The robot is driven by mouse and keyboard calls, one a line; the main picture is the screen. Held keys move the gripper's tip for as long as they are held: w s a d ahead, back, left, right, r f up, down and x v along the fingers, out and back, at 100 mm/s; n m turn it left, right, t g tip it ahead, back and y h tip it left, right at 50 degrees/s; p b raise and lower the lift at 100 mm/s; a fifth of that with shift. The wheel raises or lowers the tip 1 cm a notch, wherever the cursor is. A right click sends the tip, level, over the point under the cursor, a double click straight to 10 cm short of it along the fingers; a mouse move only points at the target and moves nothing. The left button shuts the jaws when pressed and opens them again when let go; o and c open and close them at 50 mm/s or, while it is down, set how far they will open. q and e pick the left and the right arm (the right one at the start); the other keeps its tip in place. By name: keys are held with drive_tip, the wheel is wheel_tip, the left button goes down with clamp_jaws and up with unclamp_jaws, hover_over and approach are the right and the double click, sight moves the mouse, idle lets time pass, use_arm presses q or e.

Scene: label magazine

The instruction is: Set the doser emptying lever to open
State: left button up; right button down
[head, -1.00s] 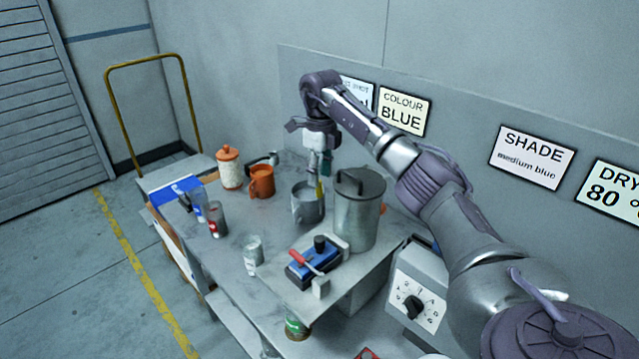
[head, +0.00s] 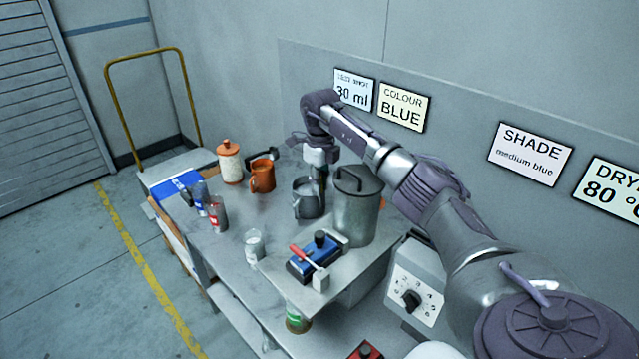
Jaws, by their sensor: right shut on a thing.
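A blue and black device (head: 303,268) with a black knob and a red-handled lever (head: 304,256) sits on the bench's front part. I cannot tell for sure whether this is the doser; no lever is labelled as such. My right gripper (head: 319,180) points down beyond it, between the grey metal jug (head: 307,205) and the tall lidded metal canister (head: 357,222). Its fingertips are largely hidden by these. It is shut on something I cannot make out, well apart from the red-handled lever. My left gripper is not in view.
An orange mug (head: 262,177), an orange-lidded jar (head: 230,163) and several cans stand on the bench (head: 228,262). A dial box (head: 417,291) is at the right. The wall with signs is close behind my arm.

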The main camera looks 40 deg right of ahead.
drive_tip(key=shift+a, duration=0.1)
idle(0.3)
drive_tip(key=shift+s+a+f+t+h+b, duration=0.1)
drive_tip(key=shift+a+f+h+b, duration=0.2)
drive_tip(key=shift+a+h, duration=0.65)
drive_tip(key=shift+s+a+f+t+h+b, duration=0.2)
drive_tip(key=shift+a+h, duration=0.35)
drive_tip(key=shift+h, duration=0.85)
drive_tip(key=shift+w+a+f+h+b, duration=0.1)
drive_tip(key=shift+a+f+h+b, duration=0.2)
drive_tip(key=shift+a+h, duration=0.65)
drive_tip(key=shift+d+r, duration=0.1)
drive_tip(key=shift+d, duration=0.05)
drive_tip(key=c, duration=1.1)
unclamp_jaws()
drive_tip(key=v, duration=1.2)
drive_tip(key=shift+a, duration=0.2)
